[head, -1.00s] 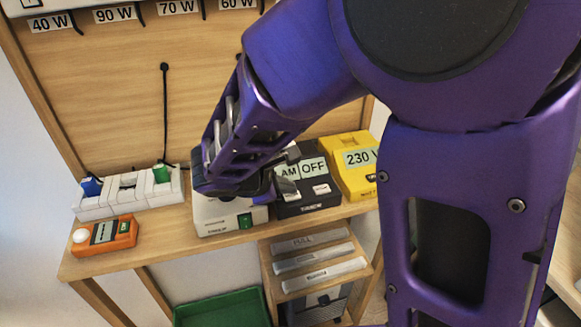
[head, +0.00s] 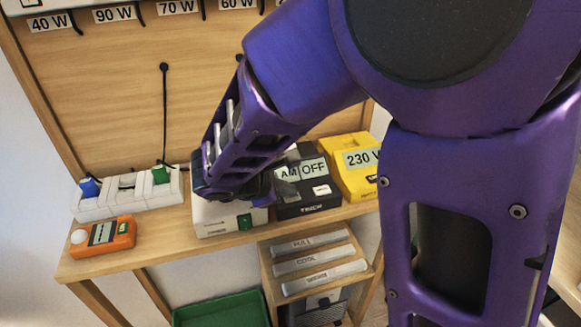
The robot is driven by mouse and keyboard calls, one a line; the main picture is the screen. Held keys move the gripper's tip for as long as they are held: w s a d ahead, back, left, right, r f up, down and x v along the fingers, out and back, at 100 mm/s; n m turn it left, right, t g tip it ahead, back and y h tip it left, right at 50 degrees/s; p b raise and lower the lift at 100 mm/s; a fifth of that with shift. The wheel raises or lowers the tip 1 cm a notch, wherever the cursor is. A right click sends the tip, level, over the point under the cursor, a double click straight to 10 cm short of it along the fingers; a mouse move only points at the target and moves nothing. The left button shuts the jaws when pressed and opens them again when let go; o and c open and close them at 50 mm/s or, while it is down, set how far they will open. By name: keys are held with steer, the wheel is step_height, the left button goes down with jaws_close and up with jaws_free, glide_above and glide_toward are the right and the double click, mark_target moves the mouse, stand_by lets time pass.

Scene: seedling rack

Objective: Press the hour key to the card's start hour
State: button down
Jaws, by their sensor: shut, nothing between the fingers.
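The black timer (head: 306,208) stands on the shelf board between a white box and a yellow meter. Its pale display shows "AM" and "OFF"; the part left of "AM" is hidden by my gripper. A white key (head: 321,190) shows on its top right. My gripper (head: 268,188) is shut and empty at the timer's left side, mostly hidden behind my purple wrist. I cannot tell whether it touches a key. The hour key is not visible and may be behind my gripper. I see no card with a start hour.
The white box (head: 225,222) with a green switch sits under my wrist. The yellow meter (head: 352,165) reads "230 V". A white power strip (head: 128,200) and an orange device (head: 104,236) stand left.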

mark_target(288, 199)
steer(key=shift+r+p, duration=0.5)
steer(key=shift+r, duration=0.2)
steer(key=shift+r, duration=0.1)
step_height(288, 199, up, 5)
steer(key=p, duration=0.4)
stand_by(0.9)
